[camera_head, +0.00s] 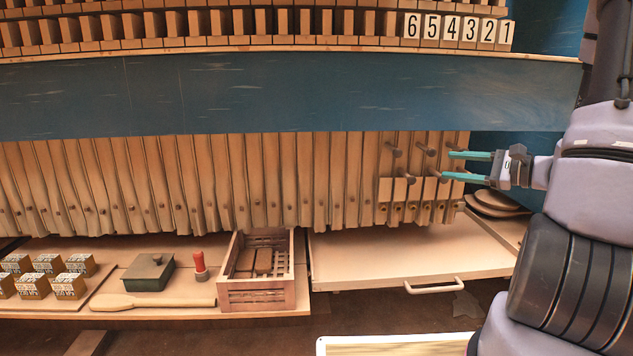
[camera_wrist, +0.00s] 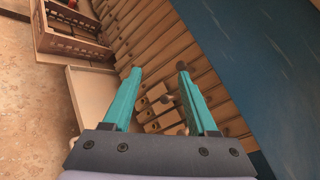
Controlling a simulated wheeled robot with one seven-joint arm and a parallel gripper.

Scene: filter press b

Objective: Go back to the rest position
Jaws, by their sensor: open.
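My gripper (camera_head: 466,165) is at the right of the head view, in front of the right end of the row of wooden press plates (camera_head: 250,180). Its two teal fingers are apart with nothing between them. In the wrist view my gripper (camera_wrist: 157,85) also shows open and empty, with wooden plates and pegs behind the fingers. Several pegs (camera_head: 427,150) and small blocks with holes (camera_head: 412,190) are on the plates just left of the fingertips. Whether the fingers touch any peg cannot be told.
A blue beam (camera_head: 280,95) runs above the plates, with number tiles (camera_head: 458,30) higher up. Below are a pull-out tray with a handle (camera_head: 434,287), a slatted wooden crate (camera_head: 257,293), a dark green box (camera_head: 149,272), a red-topped tool (camera_head: 200,266) and patterned cubes (camera_head: 33,285). Round plates (camera_head: 493,203) lie right.

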